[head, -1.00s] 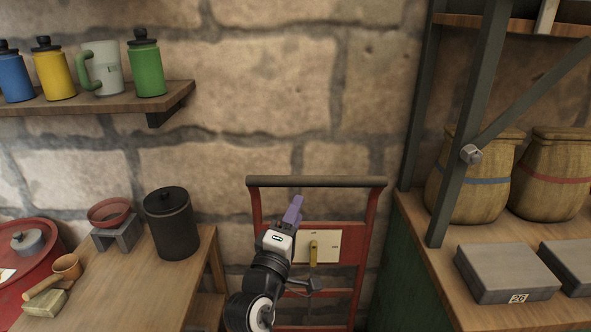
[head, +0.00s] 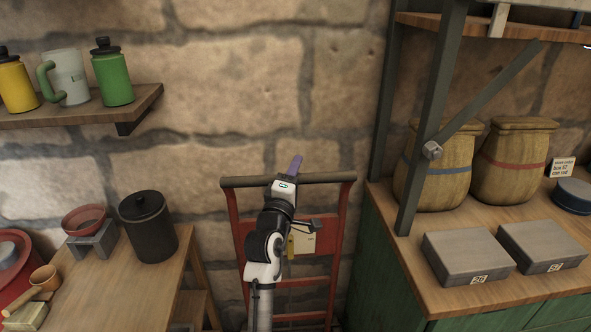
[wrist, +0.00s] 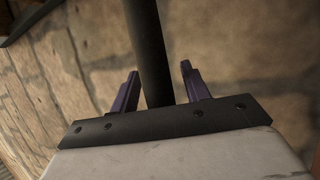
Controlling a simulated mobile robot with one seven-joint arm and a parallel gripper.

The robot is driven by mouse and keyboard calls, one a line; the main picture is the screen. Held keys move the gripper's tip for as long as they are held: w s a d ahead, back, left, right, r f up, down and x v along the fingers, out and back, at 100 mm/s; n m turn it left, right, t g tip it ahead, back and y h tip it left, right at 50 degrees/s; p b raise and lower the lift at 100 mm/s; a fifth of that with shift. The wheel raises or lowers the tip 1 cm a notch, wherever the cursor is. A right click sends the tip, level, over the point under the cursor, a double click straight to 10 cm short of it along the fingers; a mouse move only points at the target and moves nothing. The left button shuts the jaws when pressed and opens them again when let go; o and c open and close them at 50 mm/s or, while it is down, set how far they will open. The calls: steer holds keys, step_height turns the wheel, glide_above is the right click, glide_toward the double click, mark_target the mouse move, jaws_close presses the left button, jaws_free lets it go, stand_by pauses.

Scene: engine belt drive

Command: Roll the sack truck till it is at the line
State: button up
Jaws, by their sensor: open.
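The sack truck (head: 236,218) is a red frame with a dark crossbar handle (head: 328,178), upright against the stone wall between the two benches in the head view. A pale plate with a yellow part is on its frame, partly behind my arm. My gripper (head: 295,165) is at the middle of the handle, its purple finger showing above the bar. In the wrist view the handle bar (wrist: 150,45) runs between the two open purple fingers (wrist: 160,72), with a gap on each side. The truck's wheels, the floor and the line are out of view.
A wooden bench (head: 110,285) with a black canister (head: 147,226) stands close on the left. A green cabinet (head: 390,270) with sacks, grey boxes and a dark shelf post (head: 424,130) stands close on the right. A mug shelf (head: 70,112) is at upper left.

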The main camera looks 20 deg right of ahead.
steer(key=shift+w, duration=0.1)
jaws_close()
stand_by(0.3)
